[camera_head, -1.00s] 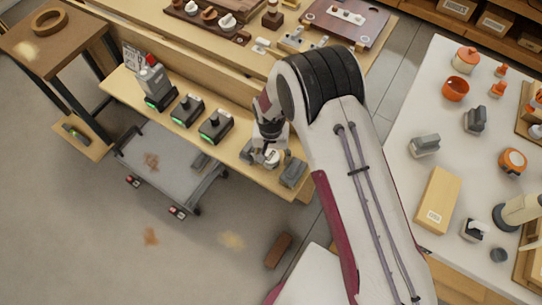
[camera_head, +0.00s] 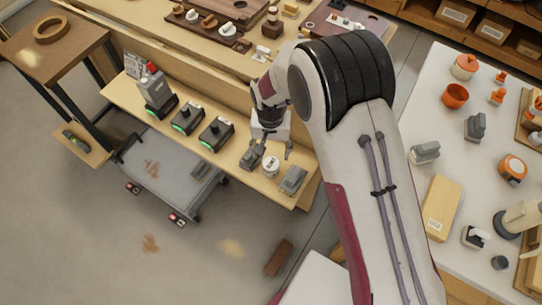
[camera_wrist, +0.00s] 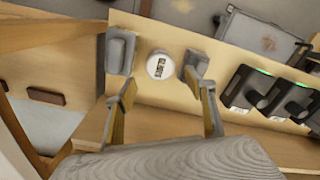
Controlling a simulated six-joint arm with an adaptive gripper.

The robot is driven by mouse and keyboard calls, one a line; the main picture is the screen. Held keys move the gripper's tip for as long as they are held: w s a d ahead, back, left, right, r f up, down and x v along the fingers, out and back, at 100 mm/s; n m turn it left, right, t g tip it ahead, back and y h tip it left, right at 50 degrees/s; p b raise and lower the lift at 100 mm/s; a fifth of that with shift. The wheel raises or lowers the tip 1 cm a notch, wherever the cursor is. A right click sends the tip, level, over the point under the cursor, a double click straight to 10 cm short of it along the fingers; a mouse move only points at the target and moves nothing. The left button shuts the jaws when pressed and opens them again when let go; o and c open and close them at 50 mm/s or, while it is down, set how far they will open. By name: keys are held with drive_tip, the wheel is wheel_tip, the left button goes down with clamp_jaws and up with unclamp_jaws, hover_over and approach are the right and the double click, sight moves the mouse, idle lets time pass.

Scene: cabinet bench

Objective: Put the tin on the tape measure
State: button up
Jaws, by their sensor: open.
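The tin appears to be the small white round thing with a dark label (camera_head: 271,167), upright near the bench's front edge. The wrist view shows the tin (camera_wrist: 160,66) from above, ahead of my gripper and between its finger lines. My gripper (camera_wrist: 166,90) is open and empty, its fingertips apart from the tin; in the head view my gripper (camera_head: 272,150) is on the tin's back side. A grey block (camera_head: 293,179) and another grey piece (camera_head: 249,160) flank the tin. I cannot tell for sure which thing is the tape measure.
Several black devices with green lights, one of them here (camera_head: 216,133), stand left along the bench (camera_head: 235,175). A grey cart (camera_head: 160,165) is below. The white table (camera_head: 400,215) at right holds grey pieces, an orange round thing (camera_head: 512,169) and a wooden box (camera_head: 441,208).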

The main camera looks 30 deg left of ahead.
sight(273, 163)
drive_tip(key=shift+r, duration=1.85)
drive_tip(key=w+d+r+m+t+y, duration=0.1)
drive_tip(key=w+d+r, duration=0.1)
drive_tip(key=d+r, duration=1.05)
drive_tip(key=w+d+r+m+t, duration=0.1)
drive_tip(key=w+d+r+m, duration=0.15)
drive_tip(key=d+r, duration=0.95)
drive_tip(key=s+d+r+m+t, duration=0.1)
drive_tip(key=s+d+r, duration=0.3)
drive_tip(key=s+d, duration=0.4)
drive_tip(key=s+d+r+m+t+h, duration=0.1)
drive_tip(key=s+d+r, duration=0.3)
drive_tip(key=s+d, duration=0.4)
drive_tip(key=shift+s+d+r+t, duration=0.2)
drive_tip(key=shift+d+t, duration=0.6)
drive_tip(key=shift+d, duration=0.7)
drive_tip(key=shift+c, duration=0.4)
